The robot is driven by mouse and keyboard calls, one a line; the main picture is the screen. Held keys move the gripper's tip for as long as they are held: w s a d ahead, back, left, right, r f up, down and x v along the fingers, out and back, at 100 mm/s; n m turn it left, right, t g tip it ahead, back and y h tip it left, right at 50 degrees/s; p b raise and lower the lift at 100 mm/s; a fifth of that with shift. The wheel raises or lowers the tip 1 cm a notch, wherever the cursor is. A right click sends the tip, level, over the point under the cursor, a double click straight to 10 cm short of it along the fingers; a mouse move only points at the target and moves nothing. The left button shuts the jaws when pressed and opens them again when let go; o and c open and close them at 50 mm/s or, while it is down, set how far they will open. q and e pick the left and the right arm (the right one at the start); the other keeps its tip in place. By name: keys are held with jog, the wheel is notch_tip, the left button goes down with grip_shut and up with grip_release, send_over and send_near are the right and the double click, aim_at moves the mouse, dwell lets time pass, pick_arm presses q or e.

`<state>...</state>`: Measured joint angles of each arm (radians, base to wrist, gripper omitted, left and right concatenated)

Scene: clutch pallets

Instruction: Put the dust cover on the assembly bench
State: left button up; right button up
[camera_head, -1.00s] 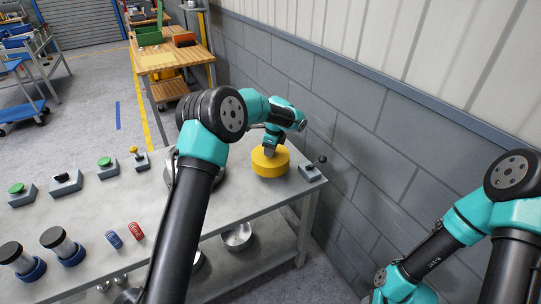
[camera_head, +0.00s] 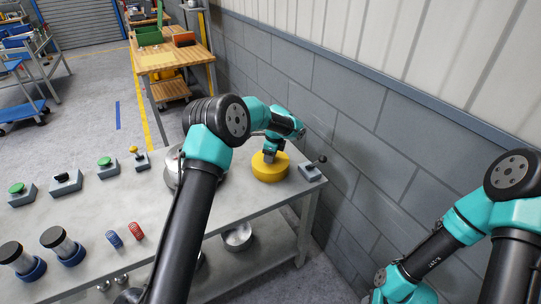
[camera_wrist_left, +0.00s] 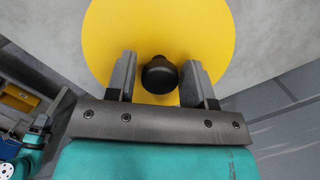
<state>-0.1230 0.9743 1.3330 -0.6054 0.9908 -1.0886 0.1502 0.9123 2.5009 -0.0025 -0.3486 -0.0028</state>
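The dust cover, a yellow disc (camera_head: 268,174) with a black knob (camera_wrist_left: 160,75), sits near the far right end of the grey assembly bench (camera_head: 225,208) and appears to rest on its top. My left gripper (camera_head: 270,158) is right above the cover, pointing down. In the left wrist view its two fingers (camera_wrist_left: 160,80) stand on either side of the knob, with a gap visible at least on the left, so it looks open. My right arm is at the lower right; its gripper is out of view.
A lever box (camera_head: 312,173) stands close right of the cover. A round metal part (camera_head: 172,165) is left of it, partly behind my left arm. Button boxes (camera_head: 107,168), springs (camera_head: 136,231) and cylinders (camera_head: 62,244) are on the left. A block wall (camera_head: 385,165) runs along the right.

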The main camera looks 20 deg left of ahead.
aim_at(275, 161)
pick_arm(q)
jog(key=shift+o, duration=0.9)
jog(key=shift+r, duration=0.1)
notch_tip(275, 161, up, 12)
jog(key=d, duration=0.1)
jog(key=shift+d, duration=0.4)
